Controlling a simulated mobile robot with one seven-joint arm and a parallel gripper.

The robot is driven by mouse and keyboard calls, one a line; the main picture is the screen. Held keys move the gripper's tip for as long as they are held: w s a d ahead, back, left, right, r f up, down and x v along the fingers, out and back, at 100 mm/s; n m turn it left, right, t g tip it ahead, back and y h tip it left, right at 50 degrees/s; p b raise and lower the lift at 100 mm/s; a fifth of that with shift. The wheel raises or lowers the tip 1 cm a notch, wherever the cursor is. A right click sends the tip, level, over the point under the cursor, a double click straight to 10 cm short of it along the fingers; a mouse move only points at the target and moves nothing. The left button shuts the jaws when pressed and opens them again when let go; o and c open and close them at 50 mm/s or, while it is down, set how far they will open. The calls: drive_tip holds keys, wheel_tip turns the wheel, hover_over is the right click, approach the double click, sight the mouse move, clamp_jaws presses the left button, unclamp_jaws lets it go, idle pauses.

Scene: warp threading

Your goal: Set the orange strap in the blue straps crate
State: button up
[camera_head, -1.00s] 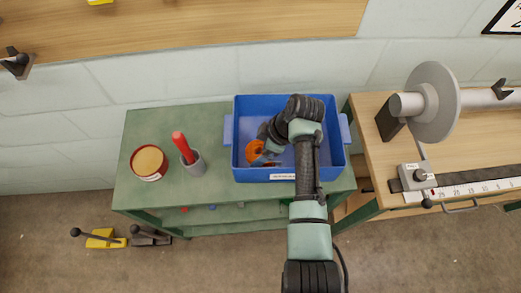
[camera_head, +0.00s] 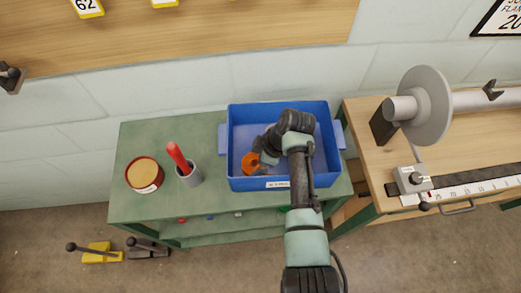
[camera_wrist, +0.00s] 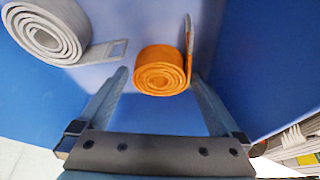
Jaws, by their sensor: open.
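The orange strap (camera_wrist: 160,72) is a rolled coil with a loose tail, lying inside the blue straps crate (camera_head: 332,135). In the head view the orange strap (camera_head: 250,163) shows at the left of the crate, partly covered by my gripper. My gripper (camera_wrist: 157,85) is open inside the crate, its two fingers apart on either side of the orange strap's near part. Whether the fingers touch the strap cannot be told. A grey rolled strap (camera_wrist: 48,30) also lies in the crate, to the left in the wrist view.
The crate stands on a green bench (camera_head: 215,125). A grey cup with a red-handled tool (camera_head: 188,172) and a round red tin (camera_head: 145,174) stand left of it. A wooden bench (camera_head: 365,150) with a metal roller adjoins on the right.

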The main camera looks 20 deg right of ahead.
drive_tip(key=v, duration=1.2)
drive_tip(key=w+r+m+t+h, duration=0.2)
drive_tip(key=w+r+t, duration=0.2)
drive_tip(key=w+r, duration=0.4)
drive_tip(key=w+a+r+m+t+h, duration=0.1)
drive_tip(key=w+a+r+t, duration=0.15)
drive_tip(key=r, duration=0.55)
drive_tip(key=w+a+r+m+t, duration=0.1)
drive_tip(key=w+a+r+t, duration=0.15)
drive_tip(key=r, duration=0.55)
drive_tip(key=w+a+r+m+t+h, duration=0.15)
drive_tip(key=r+t, duration=0.25)
drive_tip(key=r, duration=0.4)
drive_tip(key=s+a+r+m+t, duration=0.1)
drive_tip(key=s+a+r+t, duration=0.15)
drive_tip(key=r, duration=0.45)
drive_tip(key=s+a+r+m+t, duration=0.1)
drive_tip(key=s+a+r+t, duration=0.15)
drive_tip(key=r, duration=0.45)
drive_tip(key=s+a+r+m+t, duration=0.2)
drive_tip(key=s+r+t, duration=0.1)
drive_tip(key=s+r, duration=0.3)
drive_tip(key=s+a+r+m+t, duration=0.2)
drive_tip(key=s+r+t, duration=0.2)
drive_tip(key=s+r, duration=0.3)
drive_tip(key=shift+a+r+y, duration=0.4)
drive_tip(key=shift+r+y, duration=0.05)
drive_tip(key=shift+r, duration=0.5)
